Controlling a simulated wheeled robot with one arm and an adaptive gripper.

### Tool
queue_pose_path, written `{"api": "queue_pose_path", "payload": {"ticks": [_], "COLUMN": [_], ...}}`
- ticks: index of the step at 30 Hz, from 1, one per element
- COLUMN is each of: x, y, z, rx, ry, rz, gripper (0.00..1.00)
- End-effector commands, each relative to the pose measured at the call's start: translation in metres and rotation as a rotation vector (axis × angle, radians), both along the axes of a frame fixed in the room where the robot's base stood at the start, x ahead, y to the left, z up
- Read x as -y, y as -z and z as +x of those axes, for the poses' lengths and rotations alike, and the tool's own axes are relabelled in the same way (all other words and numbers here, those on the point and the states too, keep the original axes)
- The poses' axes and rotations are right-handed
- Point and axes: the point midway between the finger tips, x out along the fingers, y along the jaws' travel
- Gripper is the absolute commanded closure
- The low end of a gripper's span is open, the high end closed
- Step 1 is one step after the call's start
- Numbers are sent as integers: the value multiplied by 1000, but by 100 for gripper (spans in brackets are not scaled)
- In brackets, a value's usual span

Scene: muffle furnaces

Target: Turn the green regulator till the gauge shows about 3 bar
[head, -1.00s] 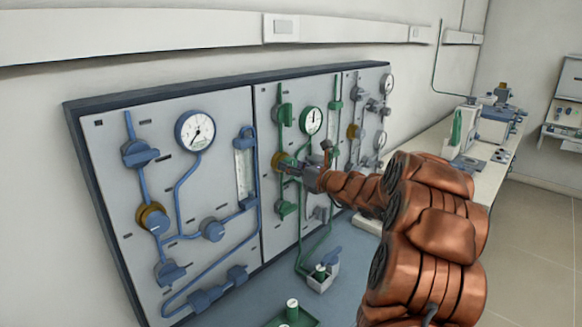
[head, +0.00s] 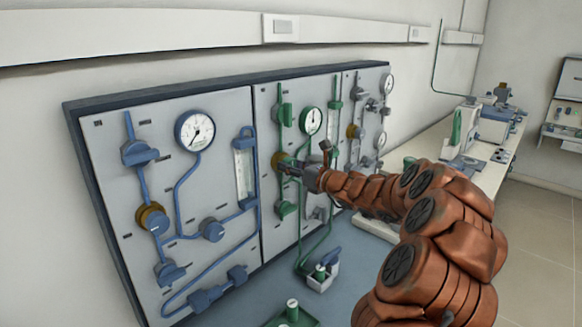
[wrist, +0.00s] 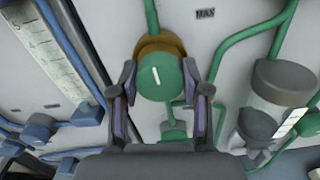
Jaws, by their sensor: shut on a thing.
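The green regulator (wrist: 161,78) has a round green knob with a white line mark and a brass-coloured collar (wrist: 160,45) behind it. The line is slightly tilted in the wrist view. My gripper (wrist: 160,75) is shut on the knob, one finger on each side. In the head view my gripper (head: 284,166) is at the middle panel and mostly hides the knob; the brass collar (head: 277,160) shows beside it. The green-rimmed gauge (head: 310,121) is above and right of my gripper. Its needle is near upright, but the scale is too small to read.
The blue panel with its gauge (head: 195,130) is on the left. Green valve knobs sit above (head: 282,115) and below (head: 287,210) my gripper. A flow tube (wrist: 52,55) is left in the wrist view. A small box (head: 322,276) and a green tray (head: 292,318) stand below.

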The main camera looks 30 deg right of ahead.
Motion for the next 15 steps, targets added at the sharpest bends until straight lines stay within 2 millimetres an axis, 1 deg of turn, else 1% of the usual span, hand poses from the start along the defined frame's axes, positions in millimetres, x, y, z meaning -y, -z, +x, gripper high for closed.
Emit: {"api": "queue_pose_path", "payload": {"ticks": [1,12,13,15], "x": [0,1,1,1], "y": [-3,-1,-1,-1], "z": [0,0,0,0], "rx": [7,3,3,2], "ry": [0,1,1,1], "rz": [1,-2,-2,-2], "gripper": [88,88,52,44]}}
